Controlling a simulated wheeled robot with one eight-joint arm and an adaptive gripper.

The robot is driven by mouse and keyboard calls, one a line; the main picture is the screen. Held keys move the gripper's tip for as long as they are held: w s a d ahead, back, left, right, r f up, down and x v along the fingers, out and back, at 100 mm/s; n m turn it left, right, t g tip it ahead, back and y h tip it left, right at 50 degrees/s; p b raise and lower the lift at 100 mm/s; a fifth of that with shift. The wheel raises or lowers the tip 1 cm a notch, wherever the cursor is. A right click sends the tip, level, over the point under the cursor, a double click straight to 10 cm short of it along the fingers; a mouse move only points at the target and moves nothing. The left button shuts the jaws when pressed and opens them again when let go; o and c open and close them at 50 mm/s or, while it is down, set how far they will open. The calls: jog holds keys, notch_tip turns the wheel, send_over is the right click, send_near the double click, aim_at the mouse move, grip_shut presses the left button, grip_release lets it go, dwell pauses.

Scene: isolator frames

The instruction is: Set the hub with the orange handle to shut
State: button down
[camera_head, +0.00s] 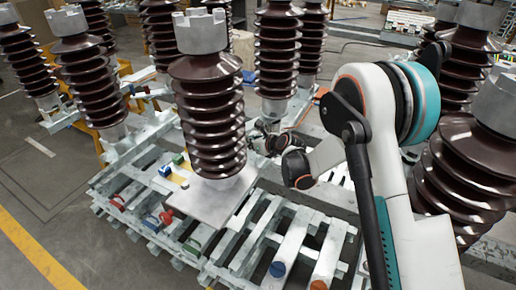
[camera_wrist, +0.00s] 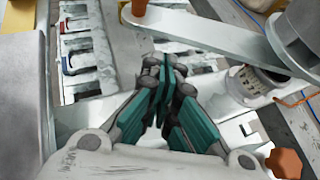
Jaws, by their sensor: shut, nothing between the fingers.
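My gripper (camera_wrist: 168,68) is shut and empty, its teal-padded fingers meeting at the tips. In the head view it is small and dark (camera_head: 258,138), just right of the central brown insulator. In the wrist view an orange handle (camera_wrist: 139,8) stands at the left end of a pale flat bar (camera_wrist: 205,32), beyond the fingertips. The fingertips appear apart from it. An orange-brown knob (camera_wrist: 284,163) shows at the lower right of the wrist view. In the head view an orange round piece (camera_head: 318,285) sits at the bottom edge. I cannot tell which orange piece belongs to the hub.
A red handle (camera_wrist: 64,28) and a blue handle (camera_wrist: 67,66) sit on pale frames at the wrist view's left. A grey cylinder (camera_wrist: 300,35) stands at upper right. Tall insulators, including the central one (camera_head: 210,110), crowd the head view. Floor (camera_head: 40,180) is clear at left.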

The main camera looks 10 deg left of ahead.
jog(key=shift+w+a+b, duration=0.35)
jog(key=shift+w+a, duration=0.6)
jog(key=shift+a, duration=0.1)
jog(key=shift+r, duration=0.1)
jog(key=a, duration=0.1)
jog(key=w+a, duration=0.1)
jog(key=shift+w+a, duration=0.3)
